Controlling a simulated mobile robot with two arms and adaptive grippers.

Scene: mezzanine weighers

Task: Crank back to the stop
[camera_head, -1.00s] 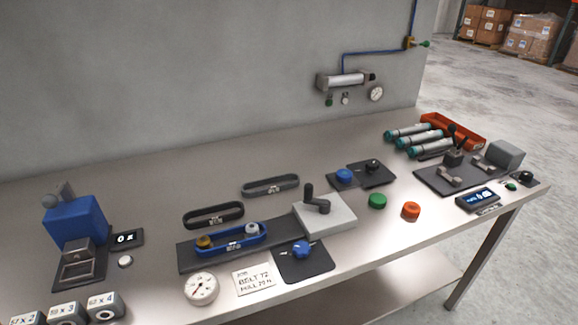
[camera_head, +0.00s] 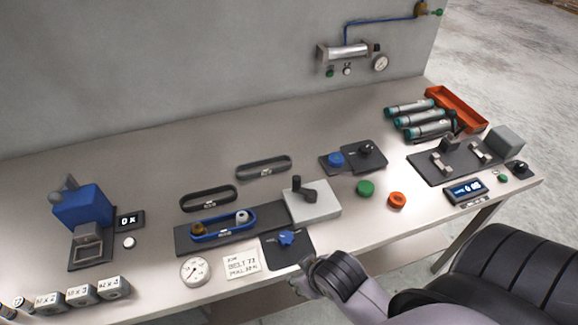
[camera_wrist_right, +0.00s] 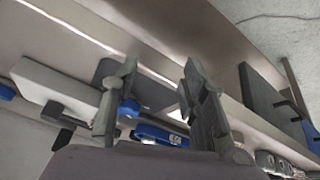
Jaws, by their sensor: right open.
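The dark crank (camera_head: 302,189) stands on a pale grey block (camera_head: 318,207) in the middle of the bench. The block also shows at the left of the right wrist view (camera_wrist_right: 50,90), with a dark crank arm (camera_wrist_right: 65,115) on it. My right gripper (camera_head: 303,276) is at the bench's front edge, in front of the block and apart from the crank. In the right wrist view its two fingers (camera_wrist_right: 157,75) are spread with nothing held between them. My left gripper is not in view.
A blue star knob (camera_head: 287,238) on a dark pad (camera_head: 272,255) lies between my right gripper and the block. A blue belt (camera_head: 222,232) runs over two pulleys left of the block. A dial gauge (camera_head: 195,271) and a card (camera_head: 242,264) lie near the front edge.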

